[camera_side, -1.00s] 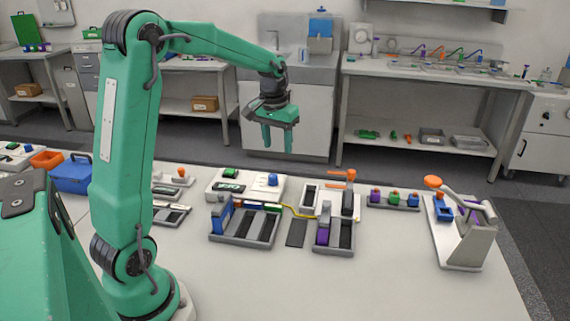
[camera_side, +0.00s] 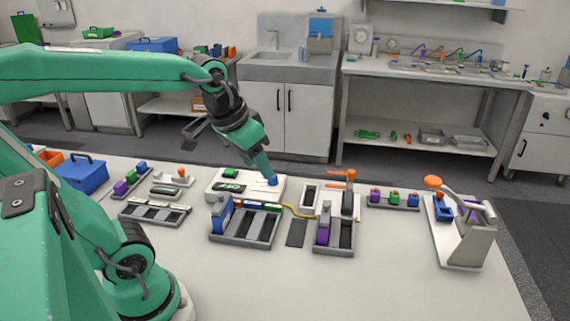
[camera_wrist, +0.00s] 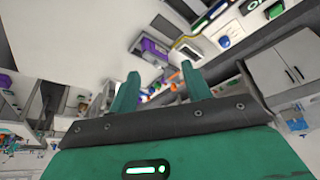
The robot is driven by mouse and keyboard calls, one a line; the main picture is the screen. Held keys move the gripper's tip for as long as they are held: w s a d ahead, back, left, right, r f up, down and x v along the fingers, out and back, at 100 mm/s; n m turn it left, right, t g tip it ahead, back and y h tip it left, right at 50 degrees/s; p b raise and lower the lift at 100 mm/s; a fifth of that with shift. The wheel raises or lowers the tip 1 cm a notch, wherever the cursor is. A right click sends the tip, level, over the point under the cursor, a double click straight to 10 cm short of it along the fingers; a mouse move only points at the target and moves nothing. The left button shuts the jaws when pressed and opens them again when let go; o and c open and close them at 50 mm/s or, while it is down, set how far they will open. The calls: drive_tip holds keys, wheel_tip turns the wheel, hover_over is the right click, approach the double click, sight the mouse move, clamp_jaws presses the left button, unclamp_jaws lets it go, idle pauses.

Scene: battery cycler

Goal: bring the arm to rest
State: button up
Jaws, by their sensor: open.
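My gripper (camera_side: 268,174) hangs tilted at the end of my folded green arm, fingers pointing down and to the right. In the side view its fingertips overlap the blue knob (camera_side: 273,181) on the white cycler box (camera_side: 245,196); I cannot tell the true gap between them. In the wrist view my gripper (camera_wrist: 157,82) shows two green fingers spread apart with nothing held between them. The bench and its equipment appear beyond the fingers, tilted in that view.
A battery tray (camera_side: 244,241) and a second tray (camera_side: 334,250) stand in front of the cycler box. A press with an orange knob (camera_side: 433,182) stands at the right. A blue toolbox (camera_side: 80,175) is at the left. The bench front is clear.

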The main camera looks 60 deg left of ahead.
drive_tip(key=shift+m+t, duration=0.5)
drive_tip(key=shift+m, duration=0.1)
drive_tip(key=s, duration=0.1)
drive_tip(key=s+d+f, duration=0.1)
drive_tip(key=s, duration=0.1)
drive_tip(key=s+d, duration=0.1)
drive_tip(key=shift+s+d+f, duration=0.25)
drive_tip(key=shift+s, duration=0.15)
